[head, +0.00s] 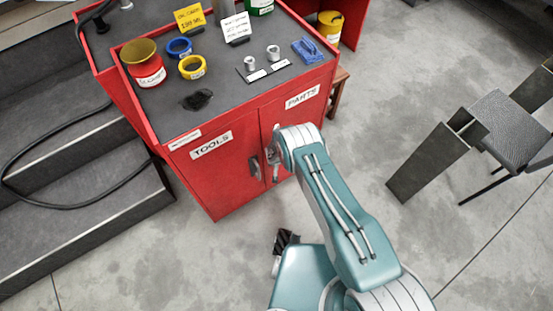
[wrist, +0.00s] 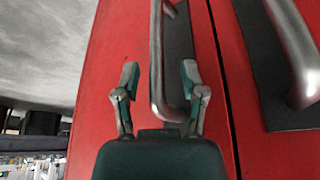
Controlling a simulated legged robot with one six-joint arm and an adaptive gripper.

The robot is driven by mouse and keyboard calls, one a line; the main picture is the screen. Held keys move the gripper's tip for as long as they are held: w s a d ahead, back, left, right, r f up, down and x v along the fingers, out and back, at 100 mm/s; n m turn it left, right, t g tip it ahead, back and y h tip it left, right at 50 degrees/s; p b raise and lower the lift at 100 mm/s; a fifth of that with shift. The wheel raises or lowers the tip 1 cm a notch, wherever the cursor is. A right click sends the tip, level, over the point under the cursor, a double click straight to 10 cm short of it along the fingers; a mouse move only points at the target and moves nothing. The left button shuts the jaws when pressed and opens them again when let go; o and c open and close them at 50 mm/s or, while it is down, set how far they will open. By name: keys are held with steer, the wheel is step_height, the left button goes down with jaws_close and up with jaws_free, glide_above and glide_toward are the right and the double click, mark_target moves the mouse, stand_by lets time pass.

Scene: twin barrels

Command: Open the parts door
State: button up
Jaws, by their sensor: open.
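The red parts door (head: 312,110), labelled PARTS, is the right door of the red cabinet and looks shut. Its upper part shows in the head view; my arm covers much of the rest. In the wrist view, the silver bar handle (wrist: 157,50) on a dark plate stands in front of the red door face (wrist: 105,60). My gripper (wrist: 160,75) is open, with one finger on each side of this handle's lower end. I cannot tell whether either finger touches it. In the head view my gripper (head: 271,158) is at the cabinet front, by the line between the doors.
The tools door (head: 215,165) is at the left, with its own handle (head: 255,168) close to my gripper; a second handle (wrist: 295,50) shows in the wrist view.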

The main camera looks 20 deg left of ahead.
steer(key=shift+w+d+f, duration=0.1)
steer(key=shift+w+f, duration=0.2)
steer(key=shift+f, duration=0.3)
jaws_close()
